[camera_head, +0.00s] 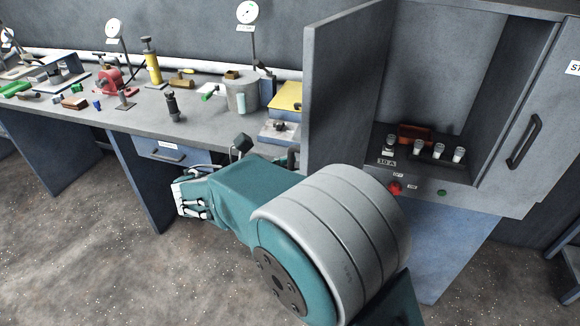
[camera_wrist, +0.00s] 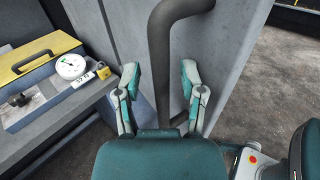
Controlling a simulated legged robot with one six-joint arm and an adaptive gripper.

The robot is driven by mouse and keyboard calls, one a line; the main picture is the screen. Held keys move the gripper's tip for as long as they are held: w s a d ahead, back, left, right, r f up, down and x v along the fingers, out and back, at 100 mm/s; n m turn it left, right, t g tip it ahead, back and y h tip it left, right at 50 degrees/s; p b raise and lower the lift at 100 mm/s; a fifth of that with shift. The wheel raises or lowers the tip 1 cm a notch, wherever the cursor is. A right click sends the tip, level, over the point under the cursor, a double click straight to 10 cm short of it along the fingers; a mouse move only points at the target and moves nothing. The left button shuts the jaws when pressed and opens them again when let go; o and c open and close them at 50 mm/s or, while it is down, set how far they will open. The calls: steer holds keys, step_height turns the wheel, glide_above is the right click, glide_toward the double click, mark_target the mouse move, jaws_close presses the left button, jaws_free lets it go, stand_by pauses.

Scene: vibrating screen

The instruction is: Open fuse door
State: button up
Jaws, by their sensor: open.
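The fuse door (camera_head: 340,85) is a grey panel standing swung out at the left side of the fuse cabinet, whose inside is in view. In the wrist view, the door's grey face (camera_wrist: 225,50) is behind a dark curved handle (camera_wrist: 162,60). My gripper (camera_wrist: 160,78) is open, with one finger on each side of the handle. I cannot tell whether either finger touches it.
Fuses (camera_head: 438,150) and a red block (camera_head: 415,133) are inside the cabinet, above a red knob (camera_head: 395,188). A second grey door with a handle (camera_head: 524,142) is at the right. A cluttered workbench (camera_head: 140,118) runs along the left; a yellow-topped box (camera_wrist: 40,55) is near my gripper.

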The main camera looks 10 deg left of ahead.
steer(key=v, duration=1.2)
steer(key=shift+w+a+f, duration=0.1)
steer(key=shift+f, duration=0.05)
